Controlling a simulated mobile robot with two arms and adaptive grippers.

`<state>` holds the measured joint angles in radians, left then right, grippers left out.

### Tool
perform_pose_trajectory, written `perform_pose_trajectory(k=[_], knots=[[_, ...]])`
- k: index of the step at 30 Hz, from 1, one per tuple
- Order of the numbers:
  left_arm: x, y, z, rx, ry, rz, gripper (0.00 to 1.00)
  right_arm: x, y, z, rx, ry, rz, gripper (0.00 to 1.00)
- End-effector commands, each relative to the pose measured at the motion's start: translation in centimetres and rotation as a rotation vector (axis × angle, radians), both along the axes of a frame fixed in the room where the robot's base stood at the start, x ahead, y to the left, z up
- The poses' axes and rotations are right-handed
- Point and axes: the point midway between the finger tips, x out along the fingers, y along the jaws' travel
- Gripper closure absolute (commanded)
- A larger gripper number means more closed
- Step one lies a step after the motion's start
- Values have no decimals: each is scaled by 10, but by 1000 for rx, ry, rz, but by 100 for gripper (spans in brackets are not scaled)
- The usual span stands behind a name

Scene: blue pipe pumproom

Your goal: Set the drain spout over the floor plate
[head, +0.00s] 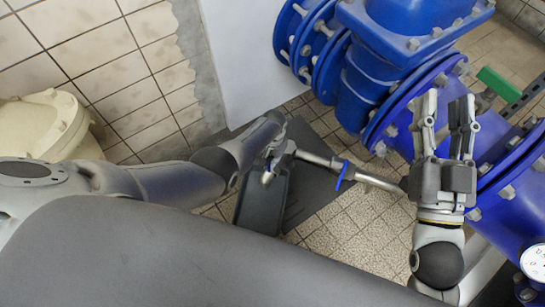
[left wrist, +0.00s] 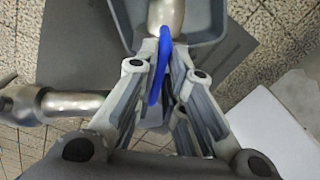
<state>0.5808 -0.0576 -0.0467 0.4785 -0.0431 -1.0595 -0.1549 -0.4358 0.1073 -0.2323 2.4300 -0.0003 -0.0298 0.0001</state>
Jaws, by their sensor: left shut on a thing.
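The drain spout (head: 318,158) is a metal pipe running left from the big blue pipework, with a blue piece (head: 342,177) on it. My left gripper (head: 277,150) is shut at its left end. In the left wrist view the fingers (left wrist: 165,70) close around a blue curved part beside the metal spout end (left wrist: 165,14), which overlaps a grey tray (left wrist: 204,28). The dark floor plate (head: 322,185) lies flat beneath, partly covered by the tray; it also shows in the left wrist view (left wrist: 80,50). My right gripper (head: 446,115) is open and empty, fingers pointing up.
Large blue flanged pipes (head: 355,85) fill the upper right, close to my right gripper. A green handle (head: 499,84) and a gauge (head: 535,258) are at the right. A pale flanged fitting (head: 45,125) stands at left. Tiled floor (head: 365,225) is free below the spout.

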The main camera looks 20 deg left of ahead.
Motion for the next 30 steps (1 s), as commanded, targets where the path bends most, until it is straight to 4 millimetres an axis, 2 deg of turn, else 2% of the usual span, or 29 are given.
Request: perform_pose_trajectory(k=[2,3,7,20,30], knots=[[-2,-4,-1,-9,4,11,100,0,0,0,0,0,0,60],[-2,-4,-1,-9,4,11,85,0,0,0,0,-1,0,60],[-1,-3,-1,-7,4,9,69,0,0,0,0,-1,0,60],[0,-2,3,-4,0,4,69,0,0,0,1,-1,1,60],[0,-2,26,-4,-1,4,69,0,0,0,1,-2,0,60]])
